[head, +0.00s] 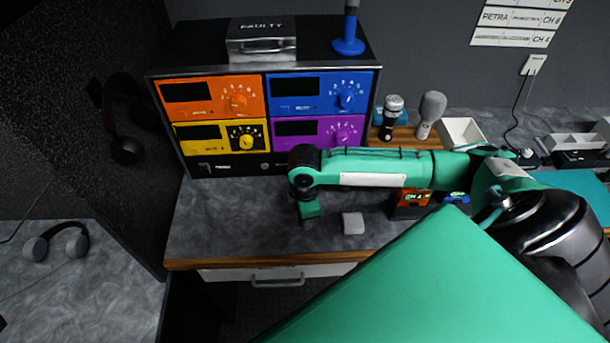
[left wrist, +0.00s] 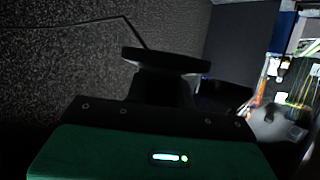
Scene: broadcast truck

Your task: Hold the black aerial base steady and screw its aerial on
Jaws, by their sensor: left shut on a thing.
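The left wrist view shows the green body of my left gripper (left wrist: 160,95), with dark fingers in shadow. It is shut on a black disc-shaped thing with a short stem, which appears to be the black aerial base (left wrist: 165,60); a dark wall lies beyond. My left gripper is outside the head view. My right gripper (head: 309,215) comes in from the right and points down over the grey desk, left of a small light grey block (head: 353,223). Its fingers are too small to read. I cannot make out the black aerial in either view.
A rack of coloured units (head: 265,115) stands behind the desk, with a blue aerial on a round base (head: 348,45) on top. The left desk (head: 205,225) is clear.

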